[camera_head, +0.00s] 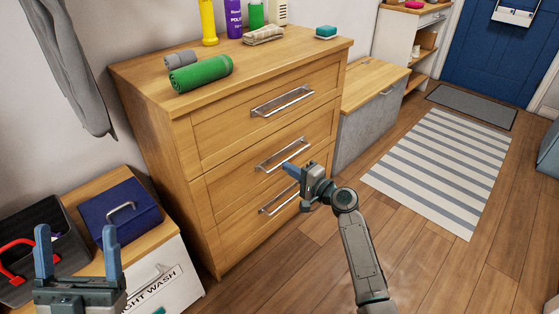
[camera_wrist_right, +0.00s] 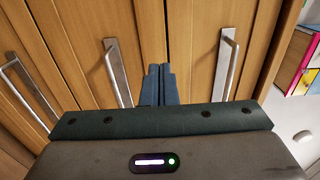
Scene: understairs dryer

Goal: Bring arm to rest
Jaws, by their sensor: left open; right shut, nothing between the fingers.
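My right arm reaches up from the lower right in the head view. Its gripper (camera_head: 290,168) is shut and empty, in front of the wooden chest of drawers (camera_head: 215,220), near the middle drawer's handle (camera_head: 283,155). In the right wrist view the shut fingers (camera_wrist_right: 158,85) point at the drawer fronts, between two metal handles. I cannot tell whether the fingertips touch the wood. My left gripper (camera_head: 77,252) is at the lower left of the head view. Its two blue fingers are apart with nothing between them.
A blue box (camera_head: 123,212) and a dark open bin (camera_head: 42,225) with a red handle sit near my left gripper. A green rolled towel (camera_head: 200,74) and bottles stand on the chest. A wooden-topped bench (camera_head: 372,80) is beyond.

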